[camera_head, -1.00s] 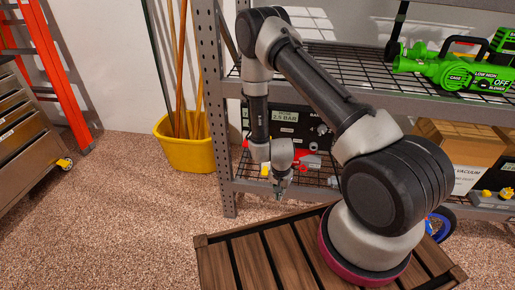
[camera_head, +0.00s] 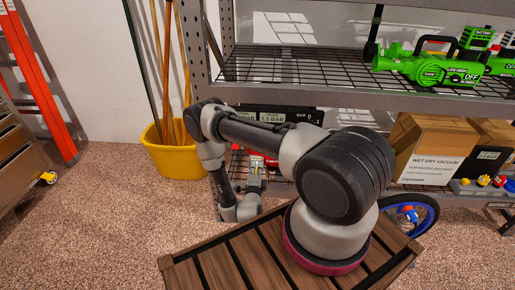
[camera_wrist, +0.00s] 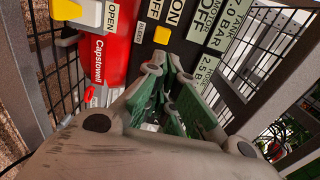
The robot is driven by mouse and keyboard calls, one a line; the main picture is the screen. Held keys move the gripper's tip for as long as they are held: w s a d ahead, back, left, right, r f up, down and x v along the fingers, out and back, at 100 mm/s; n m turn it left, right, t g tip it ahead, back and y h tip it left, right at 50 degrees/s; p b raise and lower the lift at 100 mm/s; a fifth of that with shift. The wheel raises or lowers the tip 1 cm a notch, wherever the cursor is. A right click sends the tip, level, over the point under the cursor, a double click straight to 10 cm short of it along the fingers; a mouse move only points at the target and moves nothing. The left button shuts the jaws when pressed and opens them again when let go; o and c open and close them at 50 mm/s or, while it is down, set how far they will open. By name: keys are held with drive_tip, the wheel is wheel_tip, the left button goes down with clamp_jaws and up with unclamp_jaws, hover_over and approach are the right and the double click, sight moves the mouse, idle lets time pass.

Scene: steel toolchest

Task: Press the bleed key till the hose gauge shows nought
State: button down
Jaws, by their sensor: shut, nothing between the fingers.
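A black control panel (camera_wrist: 160,55) fills the upper part of the wrist view, tilted, beside a red body marked Capstowell (camera_wrist: 100,45). The tank gauge (camera_wrist: 234,15) reads 7.0 BAR. My gripper (camera_wrist: 167,68) is shut and empty, its tips just below the yellow key in the picture; contact cannot be told. In the head view my gripper (camera_head: 257,168) is small and low before the shelf.
A grey and yellow part (camera_wrist: 75,12) stands by an OPEN label at top left. Steel shelf posts and wire racks surround the panel. A slatted wooden crate (camera_head: 225,262), a yellow bucket (camera_head: 178,160), a cardboard box (camera_head: 434,150) and a blue wheel (camera_head: 410,213) are nearby.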

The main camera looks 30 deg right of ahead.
drive_tip(key=shift+w, duration=0.1)
drive_tip(key=x, duration=1.4)
